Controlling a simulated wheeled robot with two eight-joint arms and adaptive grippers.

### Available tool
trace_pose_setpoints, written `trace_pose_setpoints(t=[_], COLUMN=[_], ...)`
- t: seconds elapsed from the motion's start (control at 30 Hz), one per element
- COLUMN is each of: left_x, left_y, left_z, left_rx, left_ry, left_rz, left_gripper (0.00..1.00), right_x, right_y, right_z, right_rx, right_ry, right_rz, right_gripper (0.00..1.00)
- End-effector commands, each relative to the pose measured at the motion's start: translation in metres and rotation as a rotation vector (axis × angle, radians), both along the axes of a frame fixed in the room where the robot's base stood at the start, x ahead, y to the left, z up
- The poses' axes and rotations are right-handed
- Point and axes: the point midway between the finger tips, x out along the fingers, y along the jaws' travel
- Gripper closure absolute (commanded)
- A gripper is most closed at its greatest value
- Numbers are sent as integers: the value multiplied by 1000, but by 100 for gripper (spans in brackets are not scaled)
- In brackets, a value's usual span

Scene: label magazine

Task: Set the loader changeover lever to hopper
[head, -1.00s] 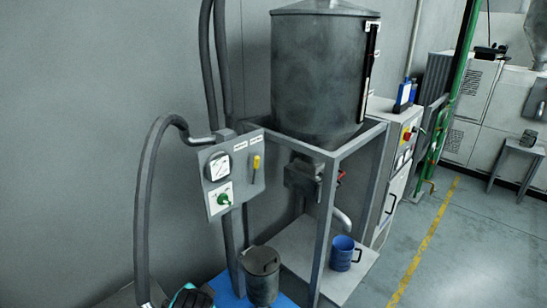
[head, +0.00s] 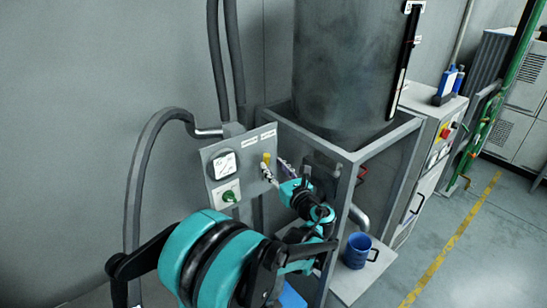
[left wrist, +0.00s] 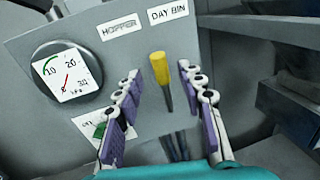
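The changeover lever, with a yellow knob (left wrist: 160,68) and dark stem, sticks out of the grey panel (left wrist: 60,120) below two labels, HOPPER (left wrist: 119,27) and DAY BIN (left wrist: 168,13). It points roughly up the panel; I cannot tell exactly which label it points to. In the head view the yellow knob (head: 266,158) shows just at my left gripper (head: 277,170). In the left wrist view my left gripper (left wrist: 164,112) is open, with one purple-padded finger on each side of the lever and visible gaps to both. My right gripper is not in view.
A pressure gauge (left wrist: 66,76) and a green knob (head: 229,196) sit on the panel's left side. A grey frame (head: 352,158) carrying the large hopper (head: 345,80) stands close to the right.

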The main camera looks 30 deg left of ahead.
Motion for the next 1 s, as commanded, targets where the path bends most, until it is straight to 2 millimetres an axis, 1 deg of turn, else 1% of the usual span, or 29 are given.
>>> trace_pose_setpoints(t=[0.03,0.1,0.3,0.43,0.67,0.77,0.8,0.83,1.0], left_x=[5,11,26,29,30,30,30,30,30], left_y=[9,19,40,45,45,45,45,45,45], left_z=[-1,-1,-1,0,0,0,0,0,0], left_rx=[-1,-1,-3,-3,-4,-4,-4,-4,-4], left_ry=[0,0,-1,-1,-2,-2,-2,-2,-3], left_rz=[4,4,1,0,0,0,-1,0,0], left_gripper=[61,61,61,61,61,85,95,100,100], right_x=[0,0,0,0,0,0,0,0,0], right_y=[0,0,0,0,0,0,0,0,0], right_z=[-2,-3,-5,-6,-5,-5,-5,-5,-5], right_rx=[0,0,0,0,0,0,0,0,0], right_ry=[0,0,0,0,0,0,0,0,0], right_rz=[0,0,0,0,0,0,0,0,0], right_gripper=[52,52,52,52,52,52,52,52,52])
